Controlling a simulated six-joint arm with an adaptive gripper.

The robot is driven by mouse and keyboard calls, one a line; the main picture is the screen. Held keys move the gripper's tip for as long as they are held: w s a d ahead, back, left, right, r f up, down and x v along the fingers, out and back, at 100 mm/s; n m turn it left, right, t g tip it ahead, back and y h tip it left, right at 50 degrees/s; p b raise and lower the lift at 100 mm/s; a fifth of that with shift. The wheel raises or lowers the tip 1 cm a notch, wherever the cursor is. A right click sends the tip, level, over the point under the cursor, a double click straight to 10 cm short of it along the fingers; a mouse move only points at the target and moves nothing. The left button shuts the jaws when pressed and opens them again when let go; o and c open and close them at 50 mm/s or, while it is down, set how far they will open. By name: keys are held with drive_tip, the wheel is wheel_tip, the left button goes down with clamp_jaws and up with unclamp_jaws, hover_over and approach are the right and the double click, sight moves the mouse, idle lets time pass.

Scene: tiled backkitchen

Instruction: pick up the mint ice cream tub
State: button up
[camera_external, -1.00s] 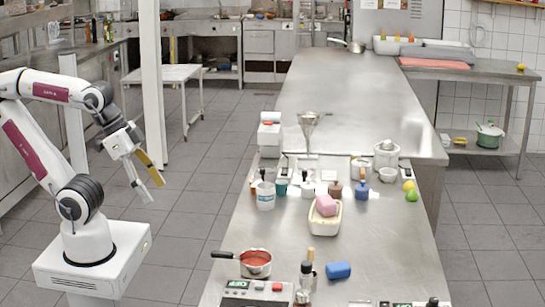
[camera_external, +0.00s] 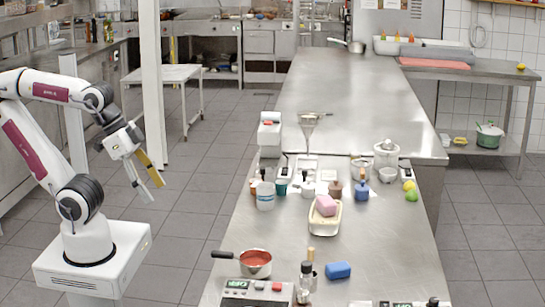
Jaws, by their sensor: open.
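No tub can be clearly read as mint ice cream at this size. A round white tub (camera_external: 265,196) with a bluish band stands on the left part of the steel counter (camera_external: 365,250). A small teal cup (camera_external: 281,188) stands just right of it. My gripper (camera_external: 156,190) is open and empty, pointing down over the floor left of the counter. It is well apart from all these things.
A red-filled saucepan (camera_external: 256,265), its handle pointing left, stands nearer the front. The far counter is mostly clear.

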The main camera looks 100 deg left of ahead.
drive_tip(key=t+y, duration=0.3)
drive_tip(key=t, duration=0.5)
hover_over(263, 196)
drive_tip(key=s+d, duration=0.2)
wheel_tip(263, 196, down, 10)
drive_tip(key=shift+s+a+f+m+t, duration=0.15)
drive_tip(key=shift+a+f+m+t, duration=0.15)
drive_tip(key=shift+a+f+t, duration=0.5)
drive_tip(key=shift+s+a+f+t, duration=0.3)
drive_tip(key=shift+s+a+t, duration=0.1)
drive_tip(key=shift+s+a, duration=0.3)
drive_tip(key=shift+s+a+f+n+t+h, duration=0.1)
drive_tip(key=shift+s+a+n+t+h, duration=0.1)
drive_tip(key=shift+s, duration=0.15)
drive_tip(key=shift+s+a+f+n+t+h, duration=0.1)
drive_tip(key=shift+s+n+t, duration=0.1)
drive_tip(key=shift+s, duration=0.1)
drive_tip(key=shift+s+f+n+t, duration=0.25)
drive_tip(key=shift+s+f+n, duration=0.15)
drive_tip(key=shift+s, duration=0.2)
drive_tip(key=shift+s+f+n+t, duration=0.3)
drive_tip(key=shift+s+f, duration=0.1)
drive_tip(key=shift+s, duration=0.2)
